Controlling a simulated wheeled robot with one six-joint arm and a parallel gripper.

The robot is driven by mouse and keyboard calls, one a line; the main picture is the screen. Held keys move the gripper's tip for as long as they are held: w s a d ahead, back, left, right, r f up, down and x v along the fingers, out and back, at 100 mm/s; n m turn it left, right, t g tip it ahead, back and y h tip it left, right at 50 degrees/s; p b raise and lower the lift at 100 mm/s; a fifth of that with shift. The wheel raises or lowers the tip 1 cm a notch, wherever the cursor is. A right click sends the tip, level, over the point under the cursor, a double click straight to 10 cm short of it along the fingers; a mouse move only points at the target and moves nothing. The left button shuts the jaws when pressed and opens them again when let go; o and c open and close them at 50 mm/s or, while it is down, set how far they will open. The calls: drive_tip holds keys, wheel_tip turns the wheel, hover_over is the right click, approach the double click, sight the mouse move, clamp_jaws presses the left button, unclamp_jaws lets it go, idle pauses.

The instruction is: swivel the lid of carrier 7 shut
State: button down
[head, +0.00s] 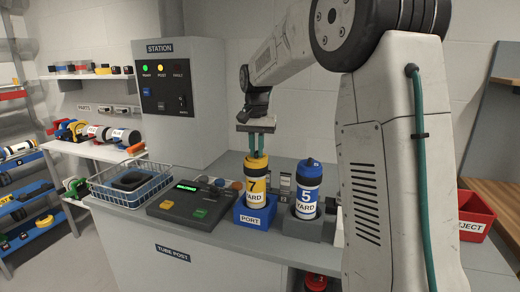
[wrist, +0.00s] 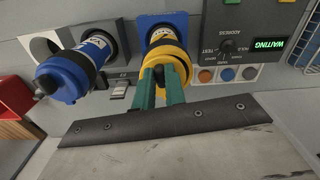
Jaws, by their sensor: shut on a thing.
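Carrier 7 (head: 256,185) is a yellow and white cylinder marked "7" and "YARD". It stands upright in the blue holder labelled "PORT" (head: 254,215). Its yellow lid end (wrist: 166,57) faces the camera in the wrist view. My gripper (head: 257,150) points down from above, its green fingers shut on the top of the lid. In the wrist view the fingers (wrist: 160,82) close on the lid's middle. Whether the lid sits fully over the body cannot be told.
Blue carrier 5 (head: 307,190) stands close on the right in a grey holder (head: 308,226). A control panel (head: 190,204) and a wire basket (head: 130,184) are on the left. A red reject bin (head: 475,215) is at far right. The station cabinet (head: 180,100) rises behind.

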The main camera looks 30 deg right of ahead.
drive_tip(key=shift+w+a+m, duration=0.25)
drive_tip(key=shift+w+m, duration=0.05)
drive_tip(key=shift+m, duration=0.5)
drive_tip(key=c, duration=1.4)
unclamp_jaws()
drive_tip(key=shift+c, duration=0.2)
wheel_tip(320, 180, up, 8)
drive_tip(key=shift+f, duration=0.15)
